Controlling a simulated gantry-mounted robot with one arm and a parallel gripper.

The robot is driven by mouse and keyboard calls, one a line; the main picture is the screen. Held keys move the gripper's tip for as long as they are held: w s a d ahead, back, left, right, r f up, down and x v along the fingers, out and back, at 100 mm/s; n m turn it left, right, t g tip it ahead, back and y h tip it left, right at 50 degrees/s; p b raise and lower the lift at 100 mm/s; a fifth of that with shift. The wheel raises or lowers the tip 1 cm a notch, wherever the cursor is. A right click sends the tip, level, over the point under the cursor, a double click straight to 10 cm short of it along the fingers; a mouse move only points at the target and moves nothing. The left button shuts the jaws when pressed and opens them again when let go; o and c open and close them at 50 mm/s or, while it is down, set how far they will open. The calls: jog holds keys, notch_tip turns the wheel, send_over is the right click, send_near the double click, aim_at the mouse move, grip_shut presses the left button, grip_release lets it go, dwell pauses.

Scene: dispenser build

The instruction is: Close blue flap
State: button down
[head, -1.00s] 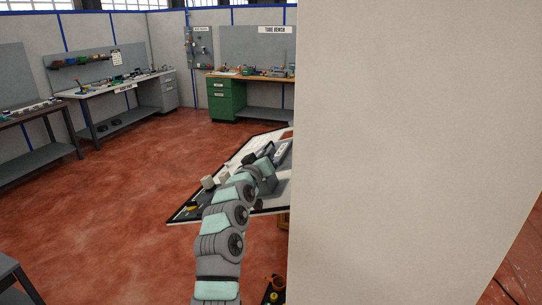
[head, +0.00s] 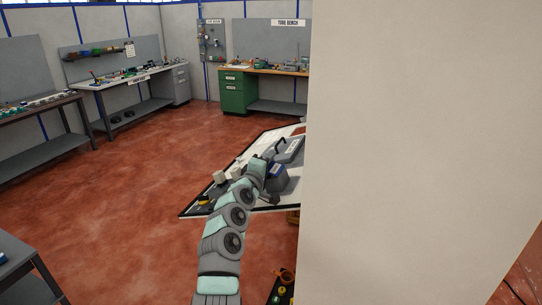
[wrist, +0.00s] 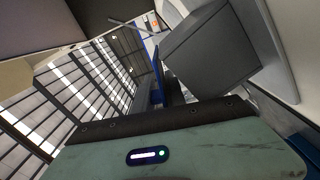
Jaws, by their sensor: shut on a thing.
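In the head view my gripper (head: 260,168) is at the near side of a grey housing (head: 278,184) on the worktable. A small blue part shows on this housing beside my gripper. In the wrist view my gripper's teal body (wrist: 190,148) and dark front bar fill the bottom. Just ahead of the bar a narrow blue flap (wrist: 156,72) stands edge-on, beside a large grey block (wrist: 210,50). My gripper appears shut on the blue flap, but the fingertips are mostly hidden. How far the flap is open cannot be told.
The white worktable (head: 262,206) with a black edge carries pale blocks (head: 219,177) left of my arm and a dark-handled grey unit (head: 290,148) behind. A large pale panel (head: 420,150) hides the right side.

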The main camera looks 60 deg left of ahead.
jog(key=shift+f+n, duration=0.2)
jog(key=shift+n, duration=0.5)
jog(key=c, duration=1.4)
grip_release()
jog(key=shift+c, duration=0.2)
jog(key=shift+f, duration=0.1)
